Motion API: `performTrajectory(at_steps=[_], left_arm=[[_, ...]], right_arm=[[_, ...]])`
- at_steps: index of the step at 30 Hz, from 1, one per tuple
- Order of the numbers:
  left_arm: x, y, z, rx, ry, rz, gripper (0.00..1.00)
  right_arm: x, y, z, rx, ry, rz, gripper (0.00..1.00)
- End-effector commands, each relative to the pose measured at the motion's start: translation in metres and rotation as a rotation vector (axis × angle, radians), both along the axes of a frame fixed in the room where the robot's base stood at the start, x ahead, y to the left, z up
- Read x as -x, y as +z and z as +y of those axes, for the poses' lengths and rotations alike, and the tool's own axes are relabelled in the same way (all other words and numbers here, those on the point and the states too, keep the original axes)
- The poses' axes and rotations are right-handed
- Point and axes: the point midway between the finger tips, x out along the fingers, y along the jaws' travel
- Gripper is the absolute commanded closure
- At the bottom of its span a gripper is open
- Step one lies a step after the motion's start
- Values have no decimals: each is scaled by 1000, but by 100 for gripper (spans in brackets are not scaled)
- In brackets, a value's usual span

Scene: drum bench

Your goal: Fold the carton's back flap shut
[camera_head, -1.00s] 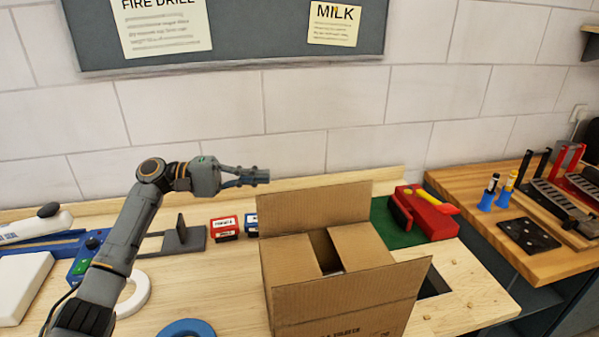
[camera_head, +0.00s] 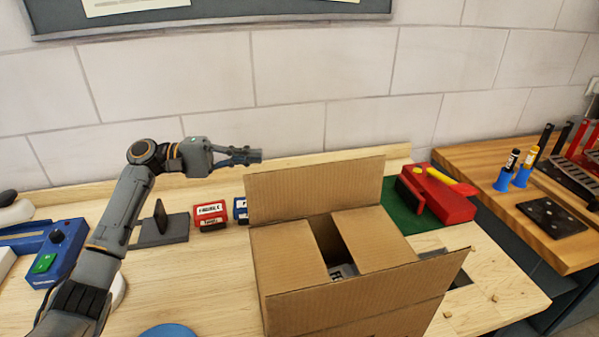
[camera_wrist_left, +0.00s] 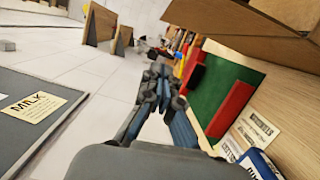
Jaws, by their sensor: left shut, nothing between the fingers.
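An open cardboard carton (camera_head: 285,265) stands on the bench, its two side flaps folded inward with a gap between them. Its back flap (camera_head: 315,190) stands upright at the rear. Its front flap (camera_head: 370,292) sticks out toward me. In the gap a printed item (camera_head: 344,271) partly shows. My left gripper (camera_head: 258,156) is shut and empty, just above and left of the back flap's top left corner, apart from it. In the left wrist view the gripper (camera_wrist_left: 163,72) points along the wall, with carton cardboard (camera_wrist_left: 250,30) at the upper right. My right gripper is not in view.
Behind the carton on the right, a red tool (camera_head: 440,197) lies on a green mat (camera_head: 402,218). Red (camera_head: 210,215) and blue (camera_head: 241,210) small boxes stand left of the carton. A blue device (camera_head: 50,255) lies at far left. The tiled wall is close behind.

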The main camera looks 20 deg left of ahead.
Motion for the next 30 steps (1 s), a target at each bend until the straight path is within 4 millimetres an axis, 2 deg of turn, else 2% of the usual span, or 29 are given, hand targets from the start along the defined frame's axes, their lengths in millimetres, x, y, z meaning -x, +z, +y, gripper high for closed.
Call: performTrajectory(at_steps=[4, 7, 18, 24, 30], left_arm=[[-3, 1, -8, 1, -1, 0, 100], [-8, 3, -21, 0, -2, 0, 100], [-35, 6, -95, 2, -3, 0, 100], [-13, 6, -109, -1, 0, 1, 100], [-3, 4, -115, 0, 1, 0, 100]], right_arm=[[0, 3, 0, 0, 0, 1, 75], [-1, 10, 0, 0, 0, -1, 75], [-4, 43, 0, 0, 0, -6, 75], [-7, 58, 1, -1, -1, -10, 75], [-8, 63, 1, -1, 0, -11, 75]])
